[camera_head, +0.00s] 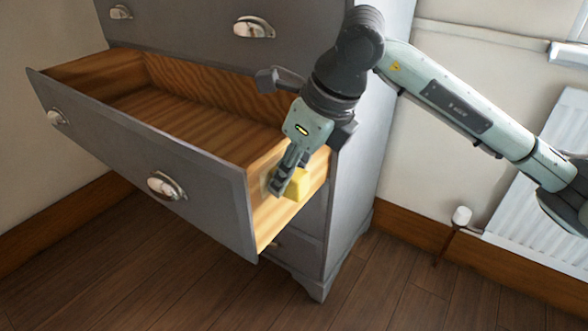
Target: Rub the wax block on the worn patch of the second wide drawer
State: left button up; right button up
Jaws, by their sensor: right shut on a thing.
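A wide grey drawer (150,150) with a bare wood inside is pulled out of a grey chest and looks empty. Its right outer side (268,225) is bare wood, with a paler patch (267,181) near the gripper. My right gripper (284,183) points down at this side and is shut on a yellow wax block (298,185). The block is beside the drawer's side; I cannot tell whether it touches the wood. The gripper's fingers hide part of the block and of the side. My left gripper is not in view.
The chest (345,190) stands on a dark wood floor (400,285). A shut drawer with a cup handle (254,27) is above the open one. A white radiator (545,220) with a valve (461,215) is on the wall at right. The floor in front is clear.

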jog(key=shift+s+a+b, duration=0.25)
jog(key=shift+s+a, duration=0.3)
jog(key=shift+s, duration=0.2)
jog(key=shift+s+a+b, duration=0.25)
jog(key=shift+s+a, duration=0.3)
jog(key=shift+s, duration=0.15)
jog(key=s+d+b, duration=0.2)
jog(key=s+d, duration=0.2)
jog(key=d, duration=0.2)
jog(key=shift+s+d, duration=0.25)
jog(key=shift+s, duration=0.1)
jog(key=shift+w+a+b, duration=0.25)
jog(key=shift+w+a, duration=0.65)
jog(key=shift+a, duration=0.3)
jog(key=shift+w+a+b, duration=0.2)
jog(key=shift+w+a, duration=0.65)
jog(key=shift+a, duration=0.35)
jog(key=shift+w+a, duration=0.6)
jog(key=shift+a, duration=0.25)
